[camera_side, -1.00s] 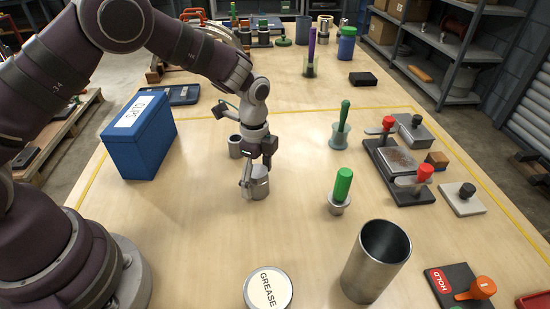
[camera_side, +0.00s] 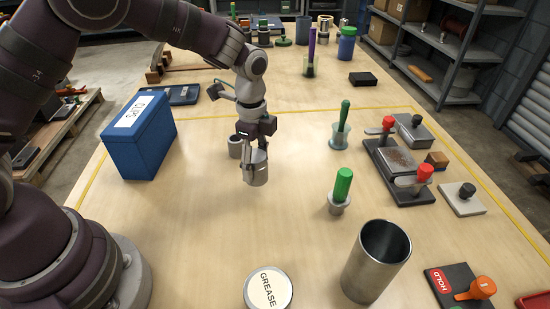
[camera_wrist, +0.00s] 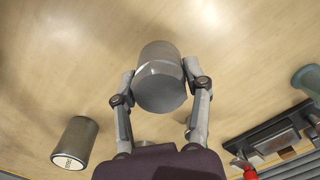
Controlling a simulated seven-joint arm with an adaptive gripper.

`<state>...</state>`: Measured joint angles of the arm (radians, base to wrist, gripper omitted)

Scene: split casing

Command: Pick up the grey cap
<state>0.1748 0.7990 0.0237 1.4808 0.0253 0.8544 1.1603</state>
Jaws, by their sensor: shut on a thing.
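The grey cap (camera_side: 257,174), a short plain cylinder, is held between the fingers of my gripper (camera_side: 254,156) in the side view. It hangs a little above the bench in the middle of the left half. In the wrist view the cap (camera_wrist: 160,78) sits between the two fingertips of my gripper (camera_wrist: 160,82), one on each side of it. Its flat end faces the camera, and pale bench shows around it.
A grey cup (camera_side: 234,147) stands close behind the cap. A blue box (camera_side: 138,140) is to the left, and a green-handled piece (camera_side: 341,188) to the right. A steel cylinder (camera_side: 377,262) and a grease tin (camera_side: 268,290) stand in front. The bench between is clear.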

